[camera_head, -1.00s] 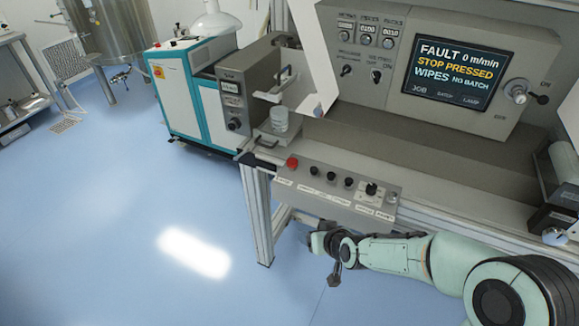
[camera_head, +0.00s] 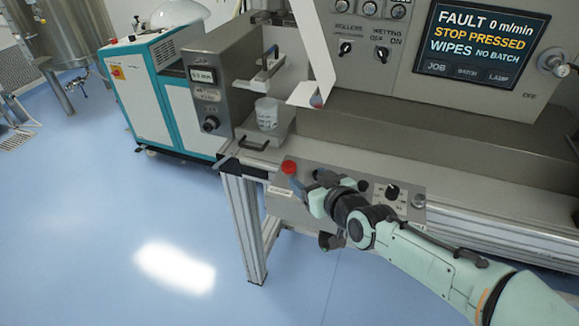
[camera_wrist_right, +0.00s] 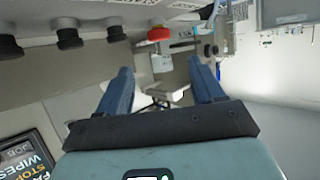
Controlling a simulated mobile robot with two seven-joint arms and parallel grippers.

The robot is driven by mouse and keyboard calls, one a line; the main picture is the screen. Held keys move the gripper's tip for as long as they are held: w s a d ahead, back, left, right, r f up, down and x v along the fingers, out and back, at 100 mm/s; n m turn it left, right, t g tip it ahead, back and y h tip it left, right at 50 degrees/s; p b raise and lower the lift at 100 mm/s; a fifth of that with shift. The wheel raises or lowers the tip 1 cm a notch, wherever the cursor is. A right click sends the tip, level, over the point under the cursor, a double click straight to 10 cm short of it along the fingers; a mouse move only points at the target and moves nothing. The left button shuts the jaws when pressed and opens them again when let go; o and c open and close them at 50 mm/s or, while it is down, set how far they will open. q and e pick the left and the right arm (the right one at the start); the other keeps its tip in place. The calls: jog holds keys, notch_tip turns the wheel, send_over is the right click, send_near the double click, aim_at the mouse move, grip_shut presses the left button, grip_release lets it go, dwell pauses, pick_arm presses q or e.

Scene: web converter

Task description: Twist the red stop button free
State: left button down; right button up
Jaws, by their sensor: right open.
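The red stop button (camera_head: 289,167) sits at the left end of the grey control panel (camera_head: 277,206) on the machine's front edge. It also shows in the right wrist view (camera_wrist_right: 158,34), above and between the two fingers. My right gripper (camera_head: 306,186) is just right of the button in the head view and covers part of the panel. In the wrist view the right gripper (camera_wrist_right: 160,85) is open, its blue fingers apart with nothing between them. The button is beyond the fingertips, and no contact shows. My left gripper is not in view.
Several black knobs (camera_wrist_right: 69,38) sit beside the button in the wrist view. The display (camera_head: 476,45) reads "STOP PRESSED". Blue floor (camera_head: 100,200) lies open at left.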

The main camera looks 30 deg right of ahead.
aim_at(289, 165)
jog(key=x, duration=0.6)
jog(key=shift+f, duration=0.25)
jog(key=x, duration=0.3)
jog(key=shift+w+p, duration=0.35)
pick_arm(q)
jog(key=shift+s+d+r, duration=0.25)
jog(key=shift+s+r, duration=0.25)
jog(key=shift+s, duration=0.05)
pick_arm(e)
jog(key=shift+w+f, duration=0.3)
jog(key=shift+w, duration=0.3)
jog(key=shift+c, duration=0.3)
jog(key=c, duration=1)
